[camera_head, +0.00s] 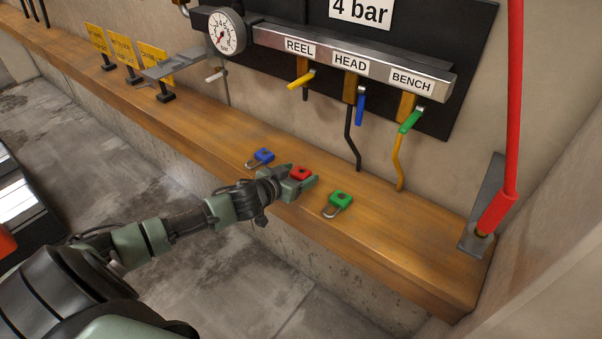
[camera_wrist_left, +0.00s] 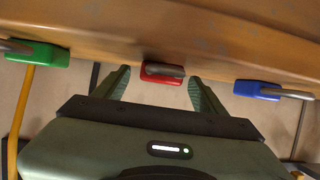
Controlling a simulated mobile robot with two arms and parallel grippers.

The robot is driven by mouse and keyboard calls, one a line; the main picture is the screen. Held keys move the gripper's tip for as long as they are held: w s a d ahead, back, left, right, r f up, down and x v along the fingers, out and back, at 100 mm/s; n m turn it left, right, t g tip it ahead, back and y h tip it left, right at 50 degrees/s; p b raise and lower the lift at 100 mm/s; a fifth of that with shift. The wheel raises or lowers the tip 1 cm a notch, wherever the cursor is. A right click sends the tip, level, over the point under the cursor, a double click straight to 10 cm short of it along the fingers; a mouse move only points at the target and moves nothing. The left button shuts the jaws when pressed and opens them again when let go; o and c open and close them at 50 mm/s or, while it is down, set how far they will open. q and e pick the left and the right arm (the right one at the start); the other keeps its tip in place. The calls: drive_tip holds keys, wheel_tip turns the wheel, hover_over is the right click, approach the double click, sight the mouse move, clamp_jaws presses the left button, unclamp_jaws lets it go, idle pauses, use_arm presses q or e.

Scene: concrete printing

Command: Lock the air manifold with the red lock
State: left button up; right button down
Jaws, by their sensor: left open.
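The red lock (camera_head: 300,173) lies on the wooden bench between a blue lock (camera_head: 264,156) and a green lock (camera_head: 341,198). My left gripper (camera_head: 296,180) is open at the red lock, with a finger on either side. In the left wrist view the red lock (camera_wrist_left: 162,72) sits between the open fingertips, with a gap to each; whether either finger touches it I cannot tell. The air manifold (camera_head: 350,62) is a metal bar on the black wall panel, labelled REEL, HEAD and BENCH, with yellow, blue and green valve handles. My right gripper is not in view.
The wooden bench (camera_head: 410,240) runs along the wall. A red pole (camera_head: 510,120) rises from a metal bracket at the right end. Hoses hang from the manifold behind the locks. A pressure gauge (camera_head: 227,33) is at the manifold's left.

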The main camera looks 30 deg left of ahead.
use_arm(q)
drive_tip(key=c, duration=1.4)
clamp_jaws()
drive_tip(key=shift+r, duration=0.1)
